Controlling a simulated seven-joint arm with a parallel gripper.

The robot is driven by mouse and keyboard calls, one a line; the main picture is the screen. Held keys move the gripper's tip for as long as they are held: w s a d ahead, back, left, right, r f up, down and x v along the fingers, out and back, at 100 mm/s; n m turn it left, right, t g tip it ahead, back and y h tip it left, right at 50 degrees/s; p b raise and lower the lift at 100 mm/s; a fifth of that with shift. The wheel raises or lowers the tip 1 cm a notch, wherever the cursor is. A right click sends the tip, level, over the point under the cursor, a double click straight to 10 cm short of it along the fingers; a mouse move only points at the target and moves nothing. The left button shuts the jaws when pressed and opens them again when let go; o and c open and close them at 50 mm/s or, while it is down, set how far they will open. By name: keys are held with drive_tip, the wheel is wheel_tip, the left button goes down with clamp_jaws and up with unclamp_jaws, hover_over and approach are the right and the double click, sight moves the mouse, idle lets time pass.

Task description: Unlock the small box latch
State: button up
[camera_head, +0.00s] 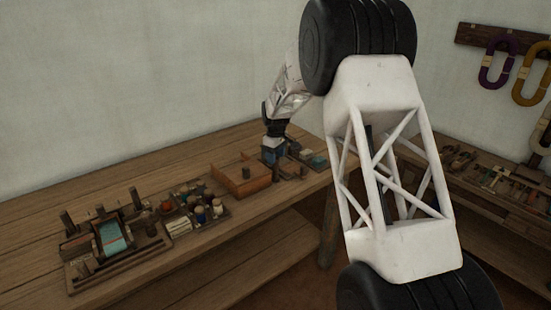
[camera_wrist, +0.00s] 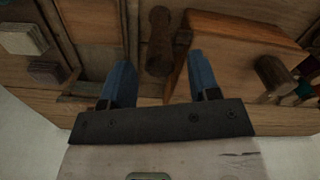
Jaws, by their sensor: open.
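The small box (camera_head: 241,182) is reddish-brown wood with a dark peg on its lid, on the bench left of my gripper (camera_head: 270,155). In the wrist view the box (camera_wrist: 235,42) lies to the right, its dark round peg (camera_wrist: 272,74) at its right side. My gripper (camera_wrist: 160,66) is open, with two blue fingers spread apart. A dark wooden peg (camera_wrist: 158,42) stands in the gap between and beyond the fingertips, close to the box's left edge. I see no gap closed on it. I cannot tell whether this peg is the latch.
A tray with pale and coloured blocks (camera_head: 306,155) is right of my gripper, near the bench end. Spools and jars (camera_head: 200,205) and a small loom model (camera_head: 110,238) stand to the left. The bench (camera_head: 150,170) is clear behind them. A tool bench (camera_head: 500,208) is at far right.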

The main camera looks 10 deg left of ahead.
drive_tip(key=shift+f, duration=0.55)
drive_tip(key=shift+c, duration=0.2)
drive_tip(key=c, duration=0.9)
